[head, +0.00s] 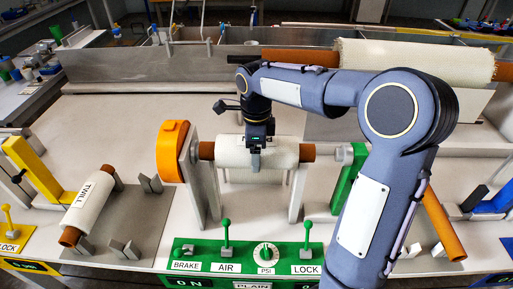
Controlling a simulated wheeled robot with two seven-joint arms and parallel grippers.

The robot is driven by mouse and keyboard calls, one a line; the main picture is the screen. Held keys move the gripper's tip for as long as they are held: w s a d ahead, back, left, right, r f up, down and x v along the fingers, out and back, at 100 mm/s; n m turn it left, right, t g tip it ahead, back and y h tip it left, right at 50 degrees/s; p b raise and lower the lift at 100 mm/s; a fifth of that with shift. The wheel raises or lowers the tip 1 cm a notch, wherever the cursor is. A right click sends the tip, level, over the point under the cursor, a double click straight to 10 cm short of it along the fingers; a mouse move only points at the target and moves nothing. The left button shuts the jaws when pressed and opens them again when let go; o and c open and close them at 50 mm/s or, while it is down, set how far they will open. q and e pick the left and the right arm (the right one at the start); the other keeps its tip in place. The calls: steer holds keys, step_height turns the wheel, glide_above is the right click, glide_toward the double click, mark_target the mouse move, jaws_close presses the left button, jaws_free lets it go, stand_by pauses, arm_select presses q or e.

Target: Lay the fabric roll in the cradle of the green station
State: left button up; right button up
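The green station has a green control panel (248,256) in front, labelled PLAIN. A white fabric roll (231,153) on a brown core lies level across this station, its core ends at the upright grey cradle supports (297,190). I cannot tell whether it rests fully on them or hangs slightly above. My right gripper (259,143) is directly above the roll's middle, pointing down. Its fingers are hard to make out against the roll, so their opening is unclear. An orange wheel (174,150) stands left of the roll and a green block (349,170) stands right. My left gripper is not in view.
A roll labelled TWILL (91,205) lies on a grey mat at the left yellow station. A bare brown core (443,226) lies at right. My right arm covers the right middle.

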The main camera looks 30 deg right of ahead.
steer(key=shift+r, duration=0.1)
steer(key=o, duration=2)
steer(key=shift+f, duration=0.25)
step_height(320, 180, up, 8)
steer(key=shift+r, duration=0.1)
steer(key=s+a+f+n+t+y, duration=0.1)
steer(key=s+a+f+n+t, duration=0.1)
steer(key=s+n, duration=0.5)
steer(key=s+a+f+n+t+y, duration=0.1)
steer(key=s+a+f+n, duration=0.1)
steer(key=s+n, duration=0.6)
steer(key=s+a+f+n+t+y, duration=0.1)
steer(key=s+a+f+n+t, duration=0.1)
steer(key=s+n, duration=0.5)
steer(key=shift+s+a+f+n+t+y, duration=0.1)
steer(key=shift+a+f+n+t+y, duration=0.15)
steer(key=shift+f, duration=0.3)
steer(key=shift+s+a+f+n+t+y, duration=0.15)
steer(key=shift+a+f, duration=0.2)
steer(key=shift+f, duration=0.2)
